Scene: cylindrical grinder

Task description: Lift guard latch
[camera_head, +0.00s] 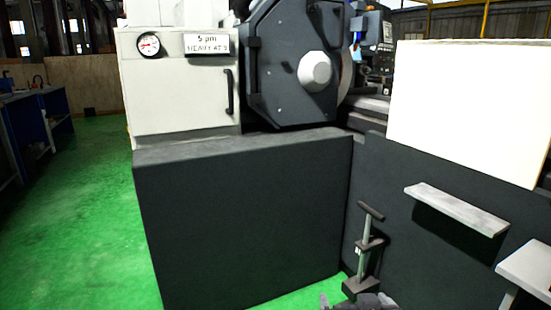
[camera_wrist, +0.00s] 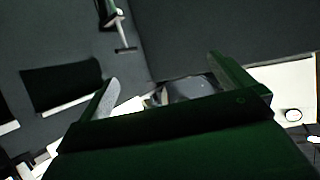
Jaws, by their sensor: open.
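The likely guard latch is a dark T-handle on a grey upright rod (camera_head: 366,232), held in small brackets on the machine's dark lower front. It also shows upside down in the wrist view, its T-handle (camera_wrist: 125,50) near the top edge, left of centre. My gripper (camera_wrist: 162,69) is open and empty, with its two fingers wide apart. The latch lies beyond the fingertips and is not between them. Grey parts at the bottom edge of the head view, just below the latch, look like the end of my arm; they are cut off by the frame.
A light shelf (camera_head: 457,208) and a second one (camera_head: 528,266) stick out right of the latch. A big dark box-shaped panel (camera_head: 245,220) stands to its left. Above are the dark wheel guard (camera_head: 290,65) and a pale cabinet with a gauge (camera_head: 149,44). Green floor (camera_head: 90,220) is clear at left.

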